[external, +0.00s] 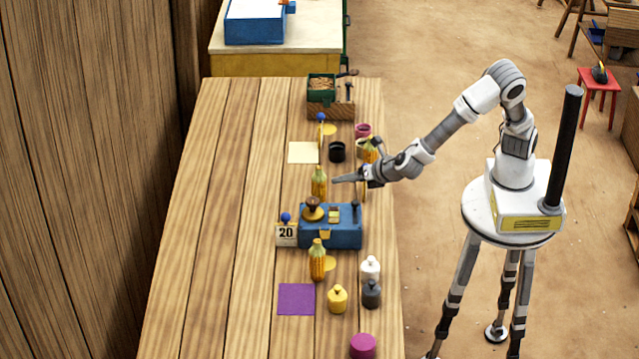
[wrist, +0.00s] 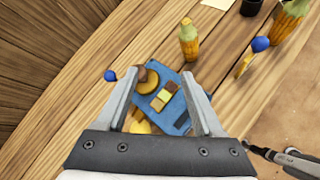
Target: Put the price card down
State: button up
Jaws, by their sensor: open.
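The white price card (external: 286,235) reads 20 and stands on the wooden table at the left side of the blue box (external: 345,238), with a blue ball (external: 286,217) at its top. In the wrist view a blue ball (wrist: 110,75) shows just left of my left finger; the card face cannot be made out there. My gripper (external: 340,179) is open and empty, above the table and up and right of the card, apart from it. In the wrist view the blue box (wrist: 168,105) lies beyond and between the open fingers (wrist: 162,75).
A yellow corn-shaped piece (external: 319,183) stands close to my gripper, and another (external: 317,260) stands in front of the box. Small jars (external: 337,298) crowd the right front. A purple square (external: 297,299) and a cream square (external: 303,152) lie flat. The table's left half is clear.

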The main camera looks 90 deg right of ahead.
aim_at(289, 216)
jog(key=w+a+f+n+t+y+b, duration=0.1)
jog(key=a+f+n+t, duration=0.1)
jog(key=a+n, duration=0.25)
jog(key=w+a+f+n+t, duration=0.1)
jog(key=w+a+n+t, duration=0.1)
jog(key=a+n, duration=0.3)
jog(key=shift+m, duration=0.65)
jog(key=x, duration=1.1)
jog(key=a+f+b+x, duration=0.1)
jog(key=x, duration=0.4)
jog(key=shift+w+d+f, duration=0.1)
jog(key=shift+w+d, duration=0.05)
jog(key=shift+w, duration=0.2)
grip_shut()
